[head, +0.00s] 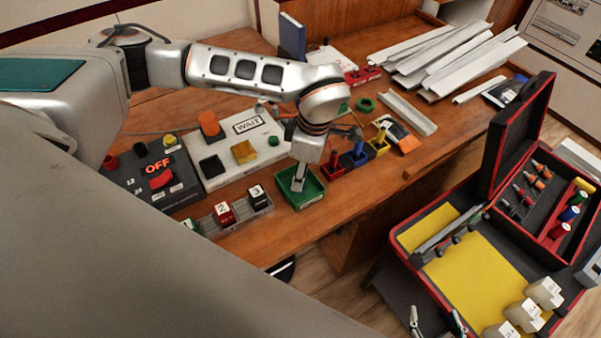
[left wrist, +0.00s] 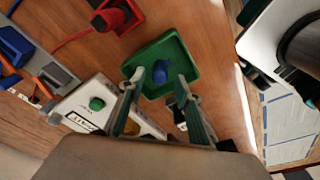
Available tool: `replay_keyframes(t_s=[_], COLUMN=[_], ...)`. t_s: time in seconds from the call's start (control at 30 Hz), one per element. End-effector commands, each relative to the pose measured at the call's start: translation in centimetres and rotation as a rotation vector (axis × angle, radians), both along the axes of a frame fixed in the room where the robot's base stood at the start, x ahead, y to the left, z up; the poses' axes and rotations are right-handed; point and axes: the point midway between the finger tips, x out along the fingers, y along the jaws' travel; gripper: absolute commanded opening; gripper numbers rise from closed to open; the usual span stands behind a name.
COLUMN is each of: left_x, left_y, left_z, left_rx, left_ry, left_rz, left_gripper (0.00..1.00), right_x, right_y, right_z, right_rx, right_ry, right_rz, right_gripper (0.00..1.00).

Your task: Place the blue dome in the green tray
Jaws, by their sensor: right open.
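The green tray (head: 312,195) sits at the front edge of the wooden desk, and it also shows in the left wrist view (left wrist: 184,58). The blue dome (left wrist: 161,71) lies inside the tray. In the head view I cannot make out the dome behind my left gripper (head: 299,184), which points down over the tray. In the left wrist view the left gripper's fingers (left wrist: 161,76) are spread on either side of the dome, with gaps visible. My right gripper (head: 436,321) is open at the bottom edge of the head view, in front of the toolbox.
A red-edged toolbox (head: 480,265) with a yellow lining stands open at right. Left of the tray are numbered blocks in a rack (head: 230,215), the white WAIT panel (head: 225,165) and a dark OFF panel (head: 150,180). Red, blue and yellow holders stand close right of the tray.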

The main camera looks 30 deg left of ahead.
Motion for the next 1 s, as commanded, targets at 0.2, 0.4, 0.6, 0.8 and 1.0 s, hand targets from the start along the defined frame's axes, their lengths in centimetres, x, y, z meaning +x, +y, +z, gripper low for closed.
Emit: replay_keyframes(t_s=[0.2,0.4,0.6,0.8,1.0], left_x=[0.3,0.5,0.5,0.5,0.5], left_y=[-0.6,-1.2,-1.6,-1.7,-1.7], left_z=[3.9,7.9,10.6,11.5,11.6], left_rx=[0.000,0.000,0.000,-0.001,-0.001], left_ry=[-0.006,-0.006,-0.003,-0.002,-0.001], left_rz=[-0.001,-0.001,-0.001,-0.001,-0.001], left_gripper=[0.34,0.34,0.34,0.34,0.34], right_x=[0.1,0.1,0.1,0.1,0.0], right_y=[0.0,0.0,0.0,0.0,0.0], right_z=[0.3,0.5,0.5,0.4,0.4], right_rx=[0.000,0.000,0.000,-0.001,-0.001], right_ry=[-0.002,-0.003,-0.003,-0.001,0.000], right_rz=[-0.001,0.000,0.000,0.000,0.000], right_gripper=[0.59,0.59,0.59,0.59,0.59])
